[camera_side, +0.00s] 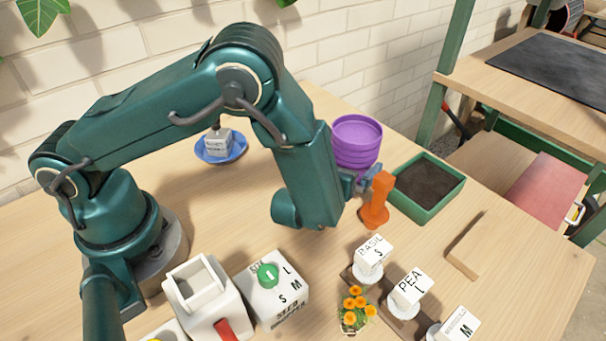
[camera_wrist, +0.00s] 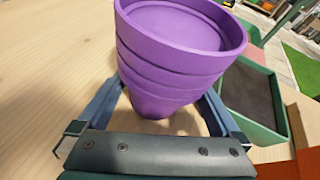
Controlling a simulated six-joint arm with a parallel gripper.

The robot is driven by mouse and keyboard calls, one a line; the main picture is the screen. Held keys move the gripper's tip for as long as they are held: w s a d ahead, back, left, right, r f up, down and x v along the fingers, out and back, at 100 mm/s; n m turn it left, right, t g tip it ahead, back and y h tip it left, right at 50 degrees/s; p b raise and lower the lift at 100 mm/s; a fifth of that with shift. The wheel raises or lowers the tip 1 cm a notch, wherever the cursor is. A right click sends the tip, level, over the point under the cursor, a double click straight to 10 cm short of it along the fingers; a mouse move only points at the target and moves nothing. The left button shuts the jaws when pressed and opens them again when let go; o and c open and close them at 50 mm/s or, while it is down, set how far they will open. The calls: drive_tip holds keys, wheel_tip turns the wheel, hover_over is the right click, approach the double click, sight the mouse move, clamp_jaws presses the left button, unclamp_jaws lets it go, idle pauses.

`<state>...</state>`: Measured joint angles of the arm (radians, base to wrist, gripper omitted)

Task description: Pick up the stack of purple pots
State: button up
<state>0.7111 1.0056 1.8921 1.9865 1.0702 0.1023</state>
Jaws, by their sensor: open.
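The stack of purple pots (camera_side: 356,139) stands upright on the table, behind my wrist in the side view. In the wrist view the stack (camera_wrist: 172,62) fills the upper middle, with several nested rims showing. My gripper (camera_wrist: 160,108) is open, with one blue finger on each side of the stack's lower part. I cannot tell whether either finger touches the pots. In the side view my gripper (camera_side: 360,183) is partly hidden behind my wrist and an orange object.
An orange tool (camera_side: 375,204) stands just right of my gripper. A green tray of dark soil (camera_side: 455,188) is close to the right of the pots. Labelled blocks (camera_side: 410,287), a flower pot (camera_side: 354,312) and a seed dropper (camera_side: 272,285) stand in front. A blue saucer (camera_side: 240,146) lies left.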

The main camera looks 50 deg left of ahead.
drive_tip(key=shift+w+f, duration=0.1)
drive_tip(key=shift+w, duration=0.1)
drive_tip(key=c, duration=1.2)
drive_tip(key=shift+r, duration=0.2)
